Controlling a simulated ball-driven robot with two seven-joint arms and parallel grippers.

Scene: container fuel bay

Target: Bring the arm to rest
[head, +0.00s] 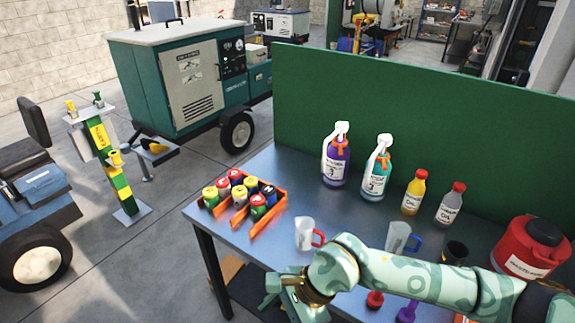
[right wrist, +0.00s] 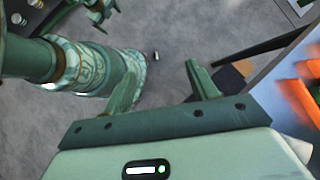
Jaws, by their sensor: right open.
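My right arm (head: 420,277) reaches in from the right over the front of the blue-grey table (head: 270,175). Its gripper (head: 272,290) hangs at the table's front edge, below the clear jug with the red handle (head: 305,234) in the picture. In the right wrist view the right gripper (right wrist: 163,78) has its two green fingers apart with nothing between them. Grey floor shows beyond the fingers, with the table edge to their right.
An orange crate (head: 265,226) of several cans stands on the table's left. Spray bottles (head: 336,160), smaller bottles (head: 414,194), a blue-handled jug (head: 399,238), a black cup (head: 455,252) and a red canister (head: 530,248) stand near the green panel (head: 400,110).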

